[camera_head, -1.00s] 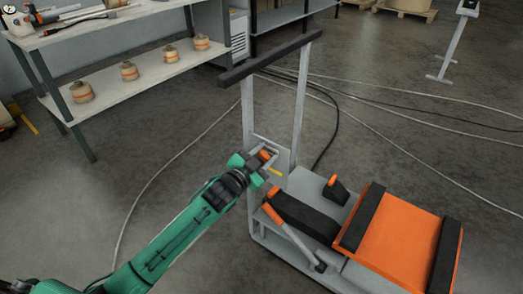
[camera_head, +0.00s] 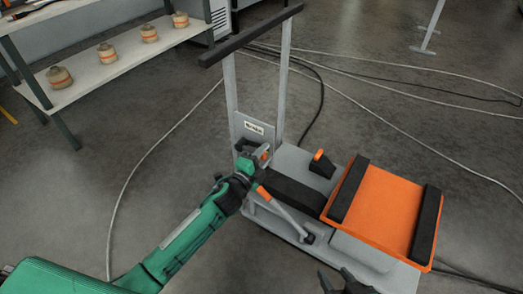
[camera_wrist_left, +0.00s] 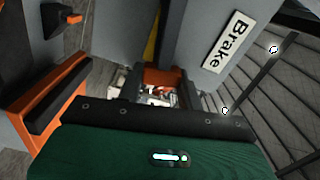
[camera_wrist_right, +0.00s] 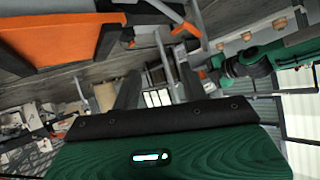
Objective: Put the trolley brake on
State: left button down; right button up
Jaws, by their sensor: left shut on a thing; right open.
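The trolley is a low grey deck (camera_head: 375,260) with an upright grey frame and a black push bar (camera_head: 250,36). A plate marked "Brake" (camera_head: 254,130) is on the frame's lower part; it also shows in the left wrist view (camera_wrist_left: 227,42). My left gripper (camera_head: 261,156) is at the foot of the frame, just below the plate. It is shut on the orange brake lever grip (camera_wrist_left: 163,78), mostly hidden between the fingers. My right gripper (camera_head: 345,284) is open and empty at the bottom edge of the head view, near the deck's front side.
An orange cradle (camera_head: 375,212) with black pads sits on the deck. A grey lever with an orange tip (camera_head: 282,211) slants along the near side. A black wedge with an orange top (camera_head: 322,164) stands behind. Cables cross the floor; a shelf (camera_head: 110,70) with rolls stands back left.

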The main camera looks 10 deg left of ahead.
pick_arm(q)
jog(key=shift+d+f+m+b, duration=0.1)
jog(key=shift+f+m+b, duration=0.25)
jog(key=shift+f+m, duration=0.7)
pick_arm(e)
jog(key=shift+w+a+r+t+y, duration=0.1)
jog(key=shift+a+t+y, duration=0.2)
jog(key=shift+a+t, duration=0.4)
pick_arm(q)
jog(key=shift+s, duration=0.1)
jog(key=c, duration=0.9)
grip_release()
jog(key=shift+p+v, duration=0.5)
jog(key=shift+v, duration=6.35)
pick_arm(e)
jog(key=shift+d+g+h, duration=0.4)
jog(key=shift+d+g, duration=0.2)
jog(key=shift+d, duration=0.2)
jog(key=shift+s+f, duration=0.25)
